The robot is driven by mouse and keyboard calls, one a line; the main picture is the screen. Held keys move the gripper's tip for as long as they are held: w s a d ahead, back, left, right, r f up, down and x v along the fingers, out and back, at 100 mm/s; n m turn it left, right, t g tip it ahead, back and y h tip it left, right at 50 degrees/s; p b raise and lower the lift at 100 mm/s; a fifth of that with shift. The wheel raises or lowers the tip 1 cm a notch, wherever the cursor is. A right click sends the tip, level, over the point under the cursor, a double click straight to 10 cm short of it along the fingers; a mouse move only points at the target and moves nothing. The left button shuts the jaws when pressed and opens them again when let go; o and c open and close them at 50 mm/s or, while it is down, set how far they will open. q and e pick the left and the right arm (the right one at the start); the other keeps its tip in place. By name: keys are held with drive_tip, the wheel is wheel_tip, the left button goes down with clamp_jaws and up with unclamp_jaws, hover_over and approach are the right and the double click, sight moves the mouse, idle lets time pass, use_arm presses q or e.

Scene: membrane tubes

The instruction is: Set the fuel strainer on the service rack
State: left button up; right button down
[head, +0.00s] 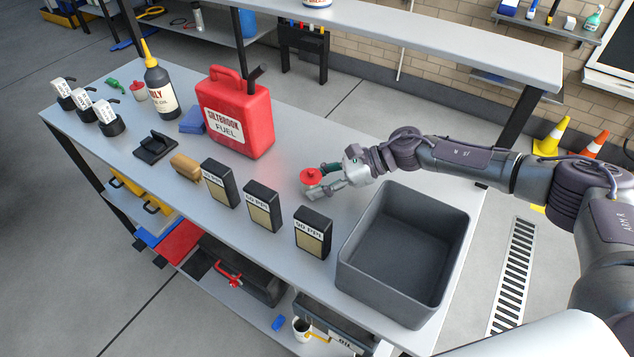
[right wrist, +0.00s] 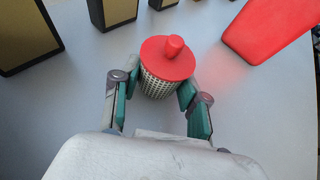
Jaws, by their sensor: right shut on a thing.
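The fuel strainer appears to be the small mesh cylinder with a red cap (head: 311,177), also in the right wrist view (right wrist: 168,62). My right gripper (head: 322,184) is shut on it, with the green-padded fingers on either side of the mesh in the right wrist view (right wrist: 164,95). It is over the middle right of the grey bench; I cannot tell if it touches the bench. No rack is plainly marked; a small black holder (head: 155,147) and black tagged stands (head: 108,120) are on the left of the bench. My left gripper is not in view.
Three black labelled blocks (head: 313,233) stand along the front edge. A grey open bin (head: 362,270) is at the right end. A red fuel can (head: 236,112), a dark bottle (head: 160,88) and another red-capped item (head: 139,90) stand further back. Bare bench lies between the can and blocks.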

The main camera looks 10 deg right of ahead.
drive_tip(key=shift+f, duration=0.3)
drive_tip(key=shift+f, duration=0.15)
drive_tip(key=c, duration=0.6)
unclamp_jaws()
